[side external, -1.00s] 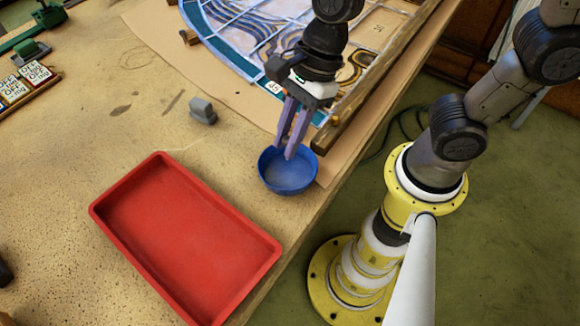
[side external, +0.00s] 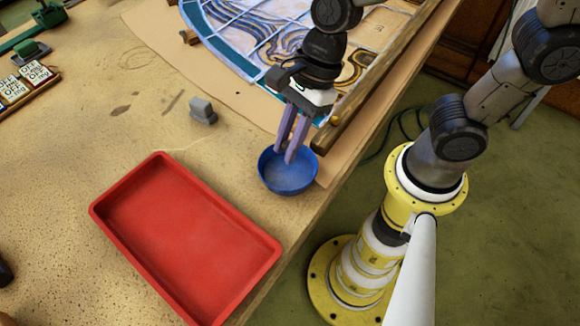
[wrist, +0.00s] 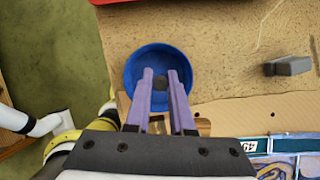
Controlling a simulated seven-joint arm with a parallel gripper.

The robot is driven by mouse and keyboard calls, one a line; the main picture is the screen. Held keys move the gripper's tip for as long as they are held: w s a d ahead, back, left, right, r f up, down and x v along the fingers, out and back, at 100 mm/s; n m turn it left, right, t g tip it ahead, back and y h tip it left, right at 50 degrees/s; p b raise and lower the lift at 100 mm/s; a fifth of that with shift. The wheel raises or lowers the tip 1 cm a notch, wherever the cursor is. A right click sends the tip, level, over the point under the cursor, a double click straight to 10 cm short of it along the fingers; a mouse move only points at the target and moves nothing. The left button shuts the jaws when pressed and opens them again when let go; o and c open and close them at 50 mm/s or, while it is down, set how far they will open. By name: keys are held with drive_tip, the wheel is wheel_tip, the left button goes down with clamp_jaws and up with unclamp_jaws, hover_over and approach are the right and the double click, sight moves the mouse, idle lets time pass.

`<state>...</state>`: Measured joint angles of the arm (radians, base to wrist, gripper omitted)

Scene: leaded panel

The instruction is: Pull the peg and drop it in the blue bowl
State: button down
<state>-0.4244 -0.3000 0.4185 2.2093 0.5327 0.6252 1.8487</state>
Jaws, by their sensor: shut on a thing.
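The blue bowl (side external: 287,183) sits on the bench near its right edge, below my gripper (side external: 290,158). In the wrist view the bowl (wrist: 181,60) lies behind the purple fingers of my gripper (wrist: 160,74). The fingers are shut on a small dark greyish piece, taken to be the peg (wrist: 160,83), seen between the fingertips over the bowl's inside. In the side view the peg is too small or hidden to make out. The fingertips overlap the bowl's opening; their exact height in it is hard to tell.
A red tray (side external: 190,240) stands left of and in front of the bowl. A grey block (side external: 203,111) lies to the left. Behind is the leaded panel (side external: 245,45) on brown paper, with a wooden strip (side external: 365,95) along its right side. The bench edge is close on the right.

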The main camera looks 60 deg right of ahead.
sight(288, 170)
drive_tip(key=shift+f, duration=1.55)
idle(0.8)
drive_tip(key=c, duration=0.7)
unclamp_jaws()
